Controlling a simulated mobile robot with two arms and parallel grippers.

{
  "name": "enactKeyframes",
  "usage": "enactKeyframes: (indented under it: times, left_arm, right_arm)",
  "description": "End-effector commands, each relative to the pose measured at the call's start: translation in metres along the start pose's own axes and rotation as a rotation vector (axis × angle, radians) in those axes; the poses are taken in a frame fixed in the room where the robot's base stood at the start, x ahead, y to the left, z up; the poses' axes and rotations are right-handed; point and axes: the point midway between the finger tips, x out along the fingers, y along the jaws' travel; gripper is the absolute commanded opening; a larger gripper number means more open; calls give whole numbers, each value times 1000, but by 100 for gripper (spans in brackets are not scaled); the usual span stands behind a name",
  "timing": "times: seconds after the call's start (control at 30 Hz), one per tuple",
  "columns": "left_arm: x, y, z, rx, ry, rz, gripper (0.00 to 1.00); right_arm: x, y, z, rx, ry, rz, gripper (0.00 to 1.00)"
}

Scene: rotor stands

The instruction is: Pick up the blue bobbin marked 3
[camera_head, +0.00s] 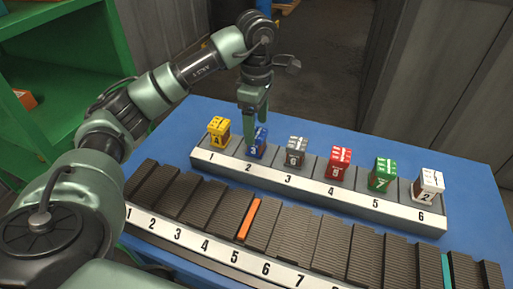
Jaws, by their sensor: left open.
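The blue bobbin marked 3 (258,147) stands on the numbered rack (318,193), behind the label 2. My left gripper (254,118) is pointing down right at the blue bobbin, with its fingers partly in front of or beside its top. It is open. I cannot tell whether the fingers touch the bobbin. My right gripper is not in view.
On the same rack stand a yellow bobbin (218,133) to the left, then grey (296,152), red (340,163), green (382,174) and white (428,185) bobbins to the right. A row of dark ribbed slots with an orange piece (249,219) lies in front. A green shelf (110,40) stands left.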

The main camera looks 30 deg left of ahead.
Motion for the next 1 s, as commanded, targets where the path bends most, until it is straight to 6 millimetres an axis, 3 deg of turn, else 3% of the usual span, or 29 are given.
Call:
enactKeyframes:
  times: [0.5, 0.8, 0.87, 1.0]
  left_arm:
    - [64, 7, -3, 1, 1, -4, 73]
    - [71, 7, -3, 1, 1, 0, 73]
    - [71, 7, -3, 1, 0, 0, 59]
    - [70, 7, -3, 1, 0, 0, 20]
  right_arm:
    - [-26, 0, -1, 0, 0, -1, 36]
    - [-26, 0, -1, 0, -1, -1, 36]
    - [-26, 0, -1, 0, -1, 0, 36]
    - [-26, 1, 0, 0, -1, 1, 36]
